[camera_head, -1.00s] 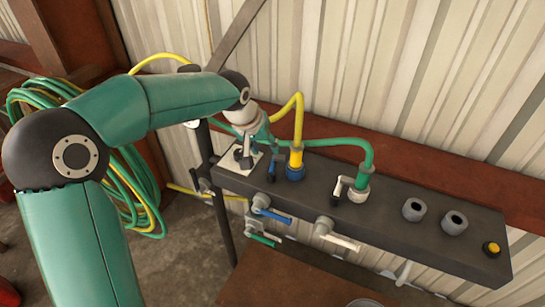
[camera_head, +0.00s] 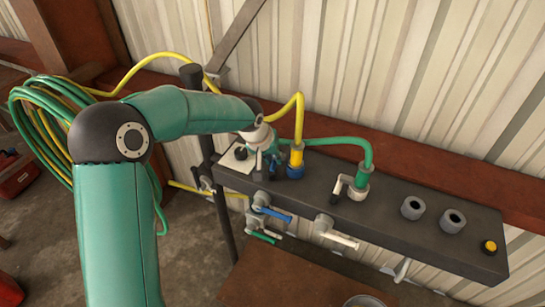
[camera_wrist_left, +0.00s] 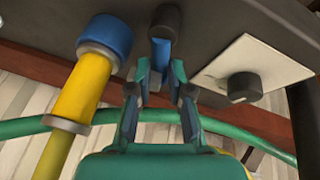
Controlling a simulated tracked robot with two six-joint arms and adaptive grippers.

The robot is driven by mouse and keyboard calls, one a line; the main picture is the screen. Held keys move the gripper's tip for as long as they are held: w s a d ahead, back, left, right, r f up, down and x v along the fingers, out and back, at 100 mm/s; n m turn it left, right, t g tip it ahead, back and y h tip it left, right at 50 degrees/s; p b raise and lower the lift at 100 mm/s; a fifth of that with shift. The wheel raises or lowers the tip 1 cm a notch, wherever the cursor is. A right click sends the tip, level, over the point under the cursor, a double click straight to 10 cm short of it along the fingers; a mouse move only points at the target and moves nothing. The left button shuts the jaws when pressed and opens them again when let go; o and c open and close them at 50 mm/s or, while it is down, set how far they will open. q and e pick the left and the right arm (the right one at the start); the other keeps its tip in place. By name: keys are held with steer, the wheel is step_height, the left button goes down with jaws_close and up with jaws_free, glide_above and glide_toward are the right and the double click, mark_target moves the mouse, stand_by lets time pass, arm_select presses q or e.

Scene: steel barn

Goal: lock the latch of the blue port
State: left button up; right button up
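The blue port has a blue collar (camera_head: 295,171) with a yellow hose in it, on the dark manifold. In the left wrist view the blue collar (camera_wrist_left: 107,38) is at upper left. Beside it is the latch, a dark round pivot (camera_wrist_left: 165,20) with a short blue lever (camera_wrist_left: 160,50). My left gripper (camera_wrist_left: 160,72) has its two fingers apart, one on each side of the blue lever's end; firm contact is not visible. In the head view my left gripper (camera_head: 266,164) is at the left end of the manifold, partly hiding the latch. My right gripper is not in view.
The manifold (camera_head: 390,195) also carries a white port with a green hose (camera_head: 364,165), two grey sockets and a yellow button (camera_head: 490,246). Blue, white and green handles stick out in front. A white plate with a dark knob (camera_wrist_left: 243,86) is near my gripper.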

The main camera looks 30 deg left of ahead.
arm_select(q)
jaws_close()
steer(key=shift+m, duration=0.3)
steer(key=shift+w+d+m+h, duration=0.1)
steer(key=shift+d+m+h, duration=0.2)
steer(key=shift+m, duration=0.4)
steer(key=shift+w+d+m+h, duration=0.15)
steer(key=shift+m+h, duration=0.25)
steer(key=shift+m, duration=0.3)
steer(key=shift+s, duration=0.1)
steer(key=o, duration=0.6)
jaws_free()
steer(key=shift+c, duration=0.2)
steer(key=shift+r, duration=0.1)
